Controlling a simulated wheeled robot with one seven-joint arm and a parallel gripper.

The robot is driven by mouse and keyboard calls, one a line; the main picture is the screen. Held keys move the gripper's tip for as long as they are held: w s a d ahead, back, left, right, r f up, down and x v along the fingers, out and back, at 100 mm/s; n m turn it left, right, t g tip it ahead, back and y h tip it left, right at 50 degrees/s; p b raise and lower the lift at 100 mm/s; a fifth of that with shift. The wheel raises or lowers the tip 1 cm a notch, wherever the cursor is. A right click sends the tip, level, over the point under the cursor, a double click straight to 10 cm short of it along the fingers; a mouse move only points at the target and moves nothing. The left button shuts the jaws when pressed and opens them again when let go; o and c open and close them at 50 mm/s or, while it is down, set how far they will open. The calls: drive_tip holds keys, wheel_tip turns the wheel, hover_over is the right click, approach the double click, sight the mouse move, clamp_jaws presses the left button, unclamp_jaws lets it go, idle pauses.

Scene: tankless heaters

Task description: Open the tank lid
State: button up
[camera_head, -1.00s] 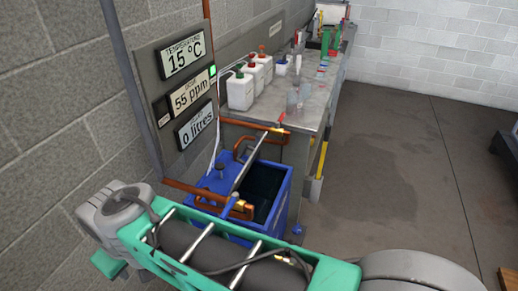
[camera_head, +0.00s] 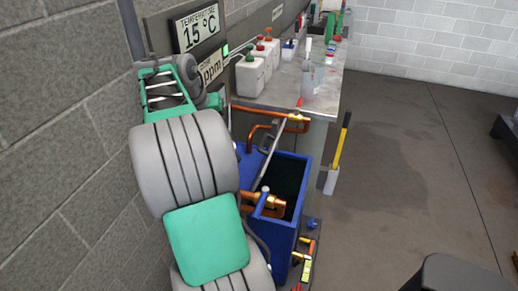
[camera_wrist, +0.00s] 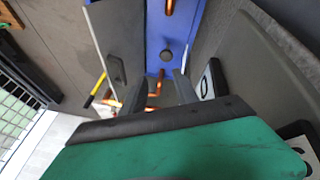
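The blue tank (camera_head: 288,228) stands below the wall panel in the head view, with a dark open compartment on its right side. A thin grey plate (camera_head: 268,158), apparently the lid, stands tilted up beside this opening. My arm hides the gripper in the head view.
Copper pipes (camera_head: 270,108) run close around the tank. A grey bench (camera_head: 285,90) with white canisters (camera_head: 250,75) stands behind. The wall panel's displays (camera_head: 198,27) are partly hidden by my arm. The floor (camera_head: 400,160) to the right is largely clear.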

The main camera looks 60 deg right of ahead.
drive_tip(key=s+d+f+m, duration=0.1)
drive_tip(key=s+d+f, duration=0.2)
drive_tip(key=d, duration=0.1)
drive_tip(key=s+d+f+m+g+b, duration=0.1)
drive_tip(key=s+d+f, duration=0.2)
drive_tip(key=d, duration=0.1)
drive_tip(key=s+d+f+m+b, duration=0.1)
drive_tip(key=s+d+f, duration=0.2)
drive_tip(key=d+f, duration=0.1)
drive_tip(key=shift+d+m+g, duration=0.3)
drive_tip(key=shift+d+g, duration=0.1)
drive_tip(key=shift+d, duration=0.05)
drive_tip(key=shift+c, duration=0.2)
clamp_jaws()
drive_tip(key=shift+w, duration=0.1)
idle(0.3)
